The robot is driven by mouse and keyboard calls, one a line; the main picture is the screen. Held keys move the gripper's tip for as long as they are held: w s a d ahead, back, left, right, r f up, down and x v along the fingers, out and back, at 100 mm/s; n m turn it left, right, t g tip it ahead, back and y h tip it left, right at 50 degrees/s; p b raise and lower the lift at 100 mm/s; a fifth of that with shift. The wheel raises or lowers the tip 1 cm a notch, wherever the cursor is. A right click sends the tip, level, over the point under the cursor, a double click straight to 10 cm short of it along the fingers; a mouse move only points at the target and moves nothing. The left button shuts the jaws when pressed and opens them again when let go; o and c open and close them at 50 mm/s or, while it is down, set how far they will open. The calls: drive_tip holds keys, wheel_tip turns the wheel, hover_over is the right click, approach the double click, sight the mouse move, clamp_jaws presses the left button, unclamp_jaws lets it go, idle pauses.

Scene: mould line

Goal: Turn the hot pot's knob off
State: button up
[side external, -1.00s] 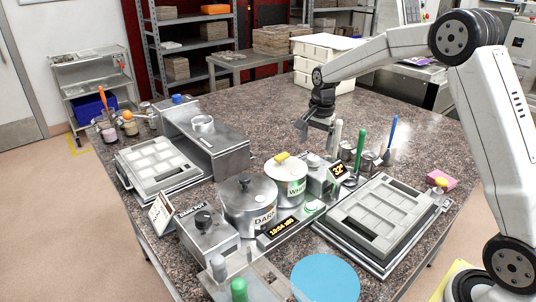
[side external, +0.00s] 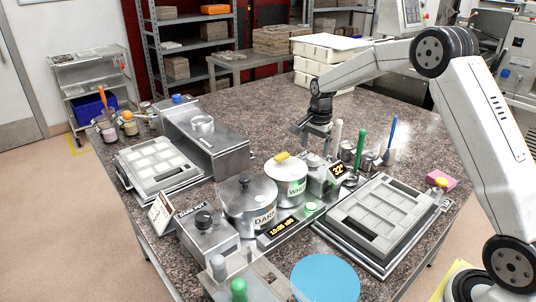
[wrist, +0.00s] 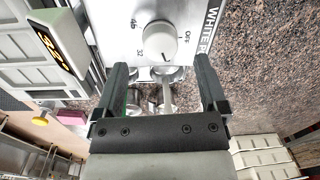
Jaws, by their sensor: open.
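The white pot's control box (side external: 321,178) stands behind the white pot (side external: 289,178) with a round grey knob (side external: 314,160) on top. The wrist view shows this knob (wrist: 160,42) close up on a plate marked WHITE, 46, 32 and OFF; its dark pointer line lies toward the lower right. My gripper (side external: 311,139) is above and behind the box. Its two jaws (wrist: 160,85) are open and empty, spread wider than the knob and apart from it. The dark pot's box (side external: 207,241) has a black knob (side external: 203,218), beside the dark pot (side external: 247,201).
Green, cream and blue upright handles (side external: 361,143) stand right of my gripper. A mould tray (side external: 380,220) lies front right, and a metal housing (side external: 222,150) stands left.

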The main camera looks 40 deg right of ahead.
sight(313, 158)
drive_tip(key=shift+f, duration=1.9)
clamp_jaws()
